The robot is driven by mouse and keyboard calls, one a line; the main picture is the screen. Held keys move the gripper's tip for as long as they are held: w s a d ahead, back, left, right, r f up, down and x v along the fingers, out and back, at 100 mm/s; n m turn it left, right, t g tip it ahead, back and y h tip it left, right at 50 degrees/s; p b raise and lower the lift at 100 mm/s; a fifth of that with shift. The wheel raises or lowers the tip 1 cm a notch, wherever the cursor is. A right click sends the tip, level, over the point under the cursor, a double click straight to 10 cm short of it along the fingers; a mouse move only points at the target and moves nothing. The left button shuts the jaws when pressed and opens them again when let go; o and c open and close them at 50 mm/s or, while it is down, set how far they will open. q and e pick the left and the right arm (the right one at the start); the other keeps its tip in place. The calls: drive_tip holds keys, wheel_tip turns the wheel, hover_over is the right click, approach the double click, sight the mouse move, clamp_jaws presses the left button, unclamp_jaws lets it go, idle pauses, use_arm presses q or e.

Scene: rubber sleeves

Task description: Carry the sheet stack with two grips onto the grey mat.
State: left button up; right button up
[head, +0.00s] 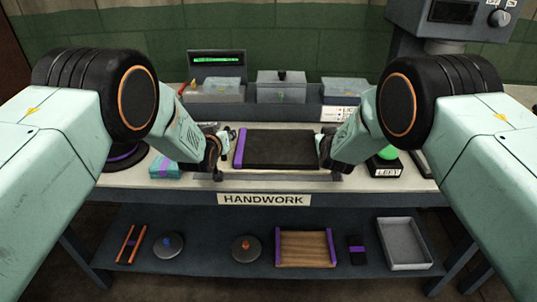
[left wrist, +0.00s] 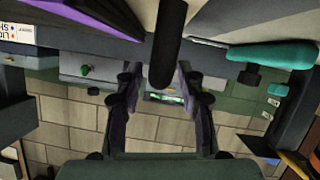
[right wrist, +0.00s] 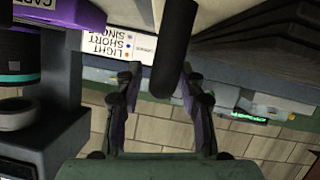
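The sheet stack (head: 282,149) is a dark flat slab with a purple strip along its left end, lying at the middle of the workbench. Its purple end also shows at the top of the left wrist view (left wrist: 103,14). My left gripper (head: 214,163) is just left of the stack; its fingers stand apart and empty in the left wrist view. My right gripper (head: 330,163) is at the stack's right end and hides part of it. Its fingers are apart in the right wrist view, with nothing visible between them. I cannot pick out the grey mat with certainty.
A teal bundle (head: 166,168) lies left, a black box with a green dome (head: 385,168) right. A teal-handled tool (left wrist: 272,55) lies near my left gripper. The lower shelf holds a grey tray (head: 405,243).

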use_arm(q)
drive_tip(key=v, duration=0.3)
drive_tip(key=shift+s+r, duration=0.15)
drive_tip(key=shift+r, duration=0.05)
use_arm(e)
drive_tip(key=shift+s+r, duration=0.15)
use_arm(q)
drive_tip(key=shift+s, duration=0.35)
drive_tip(key=v, duration=0.7)
use_arm(e)
drive_tip(key=v, duration=1.1)
drive_tip(key=shift+s, duration=0.3)
use_arm(q)
drive_tip(key=shift+s+r, duration=0.1)
drive_tip(key=shift+s, duration=0.05)
use_arm(e)
drive_tip(key=shift+r, duration=0.1)
